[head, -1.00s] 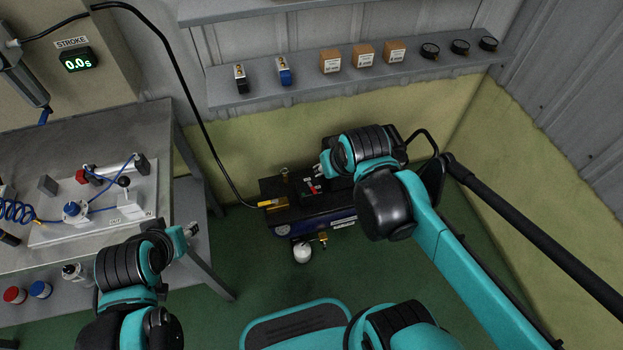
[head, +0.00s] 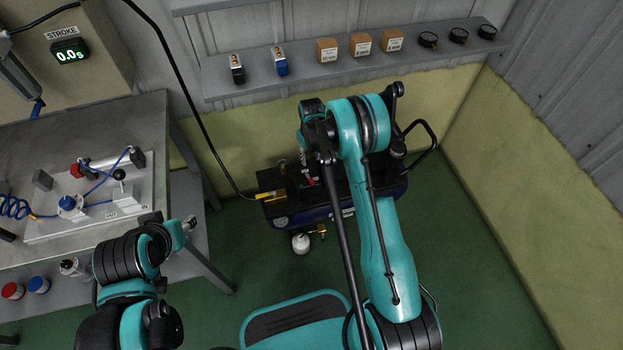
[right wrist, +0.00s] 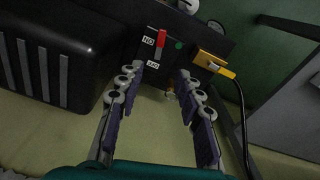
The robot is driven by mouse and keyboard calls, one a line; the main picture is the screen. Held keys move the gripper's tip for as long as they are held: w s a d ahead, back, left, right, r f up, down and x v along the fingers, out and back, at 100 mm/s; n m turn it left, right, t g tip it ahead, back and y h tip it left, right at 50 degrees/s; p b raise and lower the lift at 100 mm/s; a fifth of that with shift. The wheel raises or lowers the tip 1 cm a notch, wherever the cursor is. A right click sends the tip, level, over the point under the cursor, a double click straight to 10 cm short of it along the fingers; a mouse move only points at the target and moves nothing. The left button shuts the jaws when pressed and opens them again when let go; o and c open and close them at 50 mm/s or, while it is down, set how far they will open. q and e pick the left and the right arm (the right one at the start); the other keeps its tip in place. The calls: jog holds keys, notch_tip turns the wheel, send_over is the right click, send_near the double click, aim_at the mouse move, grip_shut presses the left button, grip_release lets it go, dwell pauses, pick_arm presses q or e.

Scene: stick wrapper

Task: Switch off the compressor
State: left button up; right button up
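The compressor (head: 275,209) stands on the floor by the back wall, partly hidden behind my right arm; it is dark and fills the top of the right wrist view (right wrist: 60,40). Its red switch lever (right wrist: 161,40) lies beside an ON label (right wrist: 149,41), with an OFF label (right wrist: 153,65) nearer my fingers. The lever shows small in the head view (head: 310,179). My right gripper (right wrist: 158,78) is open and empty, fingers apart, pointing toward the switch panel. My left gripper (head: 187,225) is by the workbench, its finger opening unclear.
A yellow-handled brass valve (right wrist: 212,62) with a black hose sits beside the switch. The workbench (head: 150,110) stands at left. A shelf (head: 350,72) with boxes and gauges runs above the compressor. Green floor (head: 480,290) is clear at right.

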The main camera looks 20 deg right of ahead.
send_near(311, 181)
jog(key=shift+w+d+g, duration=0.1)
jog(key=shift+w+g, duration=0.1)
jog(key=shift+g, duration=0.1)
notch_tip(311, 181, down, 8)
jog(key=b, duration=0.3)
grip_shut()
